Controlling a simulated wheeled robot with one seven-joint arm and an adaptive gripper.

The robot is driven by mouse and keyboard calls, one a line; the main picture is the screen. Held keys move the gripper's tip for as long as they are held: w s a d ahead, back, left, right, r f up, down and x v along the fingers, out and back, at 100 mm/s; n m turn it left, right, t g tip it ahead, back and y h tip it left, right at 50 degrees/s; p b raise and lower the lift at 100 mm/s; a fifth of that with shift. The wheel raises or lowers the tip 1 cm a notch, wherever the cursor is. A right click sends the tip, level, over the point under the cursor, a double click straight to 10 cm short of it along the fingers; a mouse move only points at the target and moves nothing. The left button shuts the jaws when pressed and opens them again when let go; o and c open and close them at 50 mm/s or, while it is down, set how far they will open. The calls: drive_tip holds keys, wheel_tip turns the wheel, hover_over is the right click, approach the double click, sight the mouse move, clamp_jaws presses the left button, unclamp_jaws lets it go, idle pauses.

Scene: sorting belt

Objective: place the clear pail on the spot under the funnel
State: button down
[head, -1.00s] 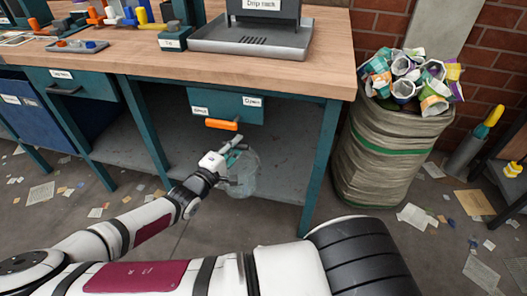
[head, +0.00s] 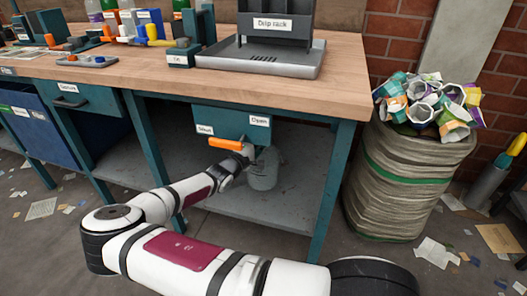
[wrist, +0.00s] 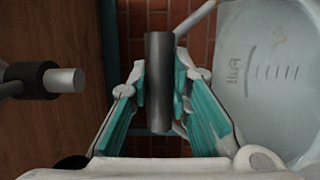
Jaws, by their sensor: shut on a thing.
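The clear pail (head: 263,172) hangs below the bench's teal box, just right of the orange lever, in the head view. It looks upright and see-through. In the wrist view its side with fill marks (wrist: 265,75) fills the right. My gripper (head: 252,158) is at the pail's upper part. In the wrist view my gripper (wrist: 172,95) has its teal fingers closed about a dark cylindrical grip (wrist: 159,80), which seems to be the pail's handle. I cannot make out a funnel or a marked spot; whether the pail touches the shelf is unclear.
The orange lever (head: 231,146) on the teal box (head: 228,122), labelled Shut and Open, is close to my gripper. The grey lower shelf (head: 285,205) looks bare around the pail. A bench leg (head: 332,190) and a full sack (head: 400,190) stand to the right.

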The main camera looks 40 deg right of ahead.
drive_tip(key=shift+w+d+f+b, duration=0.2)
drive_tip(key=shift+f+b, duration=0.25)
drive_tip(key=shift+f, duration=0.15)
drive_tip(key=shift+w+d+f+b, duration=0.15)
drive_tip(key=shift+d+f+b, duration=0.05)
drive_tip(key=shift+f+b, duration=0.35)
drive_tip(key=shift+w+d+f+b, duration=0.2)
drive_tip(key=shift+f+b, duration=0.2)
drive_tip(key=shift+f, duration=0.35)
drive_tip(key=c, duration=1.5)
unclamp_jaws()
drive_tip(key=p+v, duration=0.4)
drive_tip(key=v, duration=0.8)
